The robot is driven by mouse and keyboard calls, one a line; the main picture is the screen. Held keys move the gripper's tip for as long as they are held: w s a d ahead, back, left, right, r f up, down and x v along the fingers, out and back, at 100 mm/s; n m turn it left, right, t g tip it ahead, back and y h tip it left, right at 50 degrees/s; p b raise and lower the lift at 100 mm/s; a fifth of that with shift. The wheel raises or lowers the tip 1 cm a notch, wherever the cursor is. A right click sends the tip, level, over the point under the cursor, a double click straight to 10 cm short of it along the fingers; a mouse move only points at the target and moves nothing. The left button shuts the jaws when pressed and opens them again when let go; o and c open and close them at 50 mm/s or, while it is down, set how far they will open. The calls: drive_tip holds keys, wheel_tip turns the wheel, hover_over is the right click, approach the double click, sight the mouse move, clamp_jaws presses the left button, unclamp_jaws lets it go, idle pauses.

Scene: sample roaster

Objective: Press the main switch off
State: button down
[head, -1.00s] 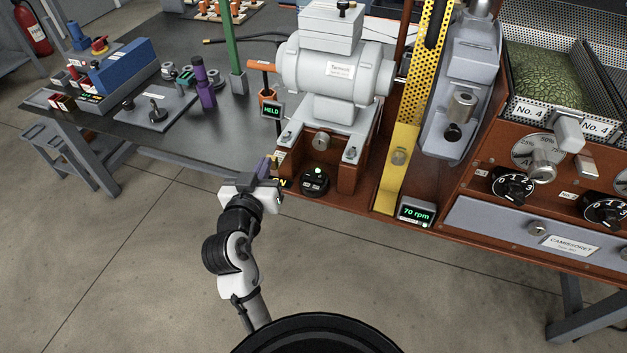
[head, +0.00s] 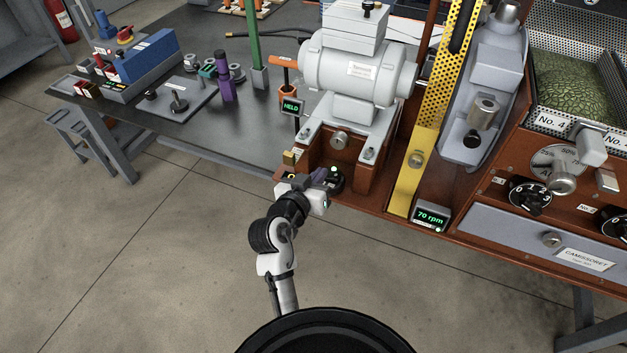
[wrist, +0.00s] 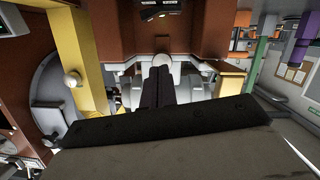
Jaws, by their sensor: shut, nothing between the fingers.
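A round black control with a lit green lamp (head: 335,181), apparently the main switch, sits low on the red-brown base below the motor. Part of it is hidden behind my gripper (head: 321,175) in the head view. It also shows, cut off by the top edge, in the wrist view (wrist: 160,8). My gripper is shut and empty, its fingers together at the control's left side in the head view. In the wrist view the dark fingertips (wrist: 159,72) appear side by side. I cannot tell whether they touch the control. A small yellow mark (head: 290,176) shows beside the gripper, partly covered.
The grey motor (head: 355,75) stands above. A brass block (head: 290,157) is just left of its base. The yellow perforated guard (head: 403,190) and the 70 rpm display (head: 431,217) stand to the right. The floor in front is clear.

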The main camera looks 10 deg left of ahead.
drive_tip(key=p, duration=0.1)
hover_over(329, 177)
drive_tip(key=s, duration=0.2)
drive_tip(key=shift+w+a+f, duration=0.15)
drive_tip(key=shift+f, duration=0.25)
drive_tip(key=shift+w+a+f, duration=0.1)
drive_tip(key=shift+f, duration=0.3)
drive_tip(key=shift+s+d+f, duration=0.1)
drive_tip(key=shift+f, duration=0.5)
drive_tip(key=shift+s+d+f, duration=0.1)
drive_tip(key=shift+f, duration=0.45)
drive_tip(key=shift+d+f, duration=0.1)
drive_tip(key=shift+f, duration=0.5)
